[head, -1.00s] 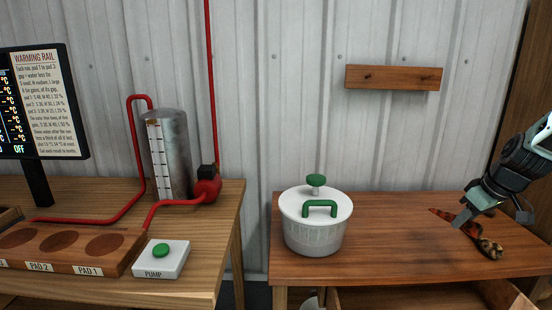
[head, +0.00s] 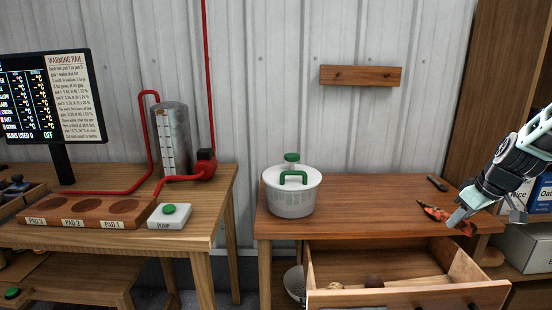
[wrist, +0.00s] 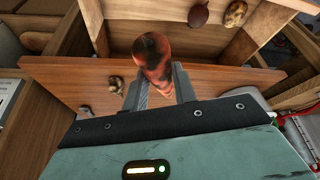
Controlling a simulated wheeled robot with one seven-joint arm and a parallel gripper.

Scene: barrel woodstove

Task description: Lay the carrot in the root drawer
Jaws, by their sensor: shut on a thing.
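My gripper (head: 458,217) is shut on the carrot, mottled orange and dark (head: 432,211), above the right part of the brown tabletop. In the wrist view the carrot (wrist: 153,52) sticks out beyond the two fingertips (wrist: 158,88), its near part hidden between them. The wooden drawer (head: 312,268) under the tabletop is pulled open, in front of and to the left of my gripper. A dark round root (head: 373,281) and a paler one (head: 335,286) lie inside it. Whether the carrot touches the tabletop is hard to tell.
A white spinner bowl with green handles (head: 291,192) stands on the left of the tabletop (head: 370,215). A small dark object (head: 437,182) lies near its back right. Boxes (head: 525,245) stand at the far right. The tabletop's middle is clear.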

